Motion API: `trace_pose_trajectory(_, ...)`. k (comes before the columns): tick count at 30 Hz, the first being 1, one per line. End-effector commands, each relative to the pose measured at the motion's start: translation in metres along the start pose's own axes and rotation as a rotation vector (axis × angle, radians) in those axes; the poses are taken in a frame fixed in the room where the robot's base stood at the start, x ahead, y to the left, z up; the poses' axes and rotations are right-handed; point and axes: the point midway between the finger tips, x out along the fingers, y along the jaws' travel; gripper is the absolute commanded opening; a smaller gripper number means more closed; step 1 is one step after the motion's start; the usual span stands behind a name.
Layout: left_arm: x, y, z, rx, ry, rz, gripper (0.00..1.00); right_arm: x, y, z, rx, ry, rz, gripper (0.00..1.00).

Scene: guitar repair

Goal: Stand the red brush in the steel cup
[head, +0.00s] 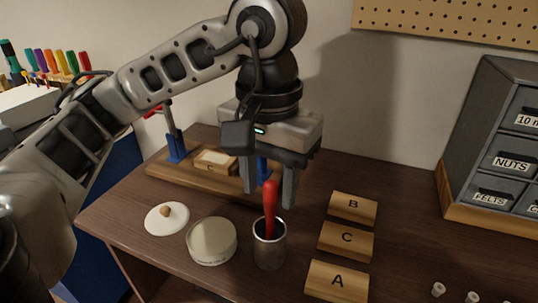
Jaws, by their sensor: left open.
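The red brush (270,203) stands in the steel cup (268,248), its red handle up and leaning a little against the rim. Its lower end is hidden inside the cup. The cup stands upright on the brown table. My left gripper (270,202) points down just above and behind the cup, with its fingers apart on either side of the brush's upper part. I cannot tell whether a finger touches the handle. My right gripper is not in view.
A round tin (212,241) and a white lid with a knob (167,218) are left of the cup. Wooden blocks B (353,207), C (346,241) and A (337,282) stand to the right. A wooden stand (175,173) is behind. A drawer cabinet (495,135) is at far right.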

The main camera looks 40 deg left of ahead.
Motion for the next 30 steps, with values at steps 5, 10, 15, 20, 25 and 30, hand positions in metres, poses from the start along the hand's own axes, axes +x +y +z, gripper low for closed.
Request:
trace_pose_trajectory(5, -0.006, 0.0, -0.001, -0.001, 0.002, 0.0, 0.44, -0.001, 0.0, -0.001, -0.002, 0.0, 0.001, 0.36)
trace_pose_trajectory(10, -0.033, 0.0, -0.001, 0.0, 0.006, 0.001, 0.44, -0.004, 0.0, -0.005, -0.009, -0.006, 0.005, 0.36)
trace_pose_trajectory(15, -0.077, 0.0, -0.001, -0.002, 0.008, 0.001, 0.44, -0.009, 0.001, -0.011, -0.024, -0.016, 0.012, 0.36)
trace_pose_trajectory(20, -0.115, 0.0, 0.0, -0.002, 0.006, 0.001, 0.44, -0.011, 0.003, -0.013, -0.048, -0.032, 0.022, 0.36)
trace_pose_trajectory(25, -0.144, 0.0, 0.0, 0.0, 0.003, 0.0, 0.44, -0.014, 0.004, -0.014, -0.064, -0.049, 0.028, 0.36)
trace_pose_trajectory(30, -0.158, 0.0, 0.0, 0.0, 0.001, 0.0, 0.44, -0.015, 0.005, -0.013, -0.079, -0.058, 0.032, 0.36)
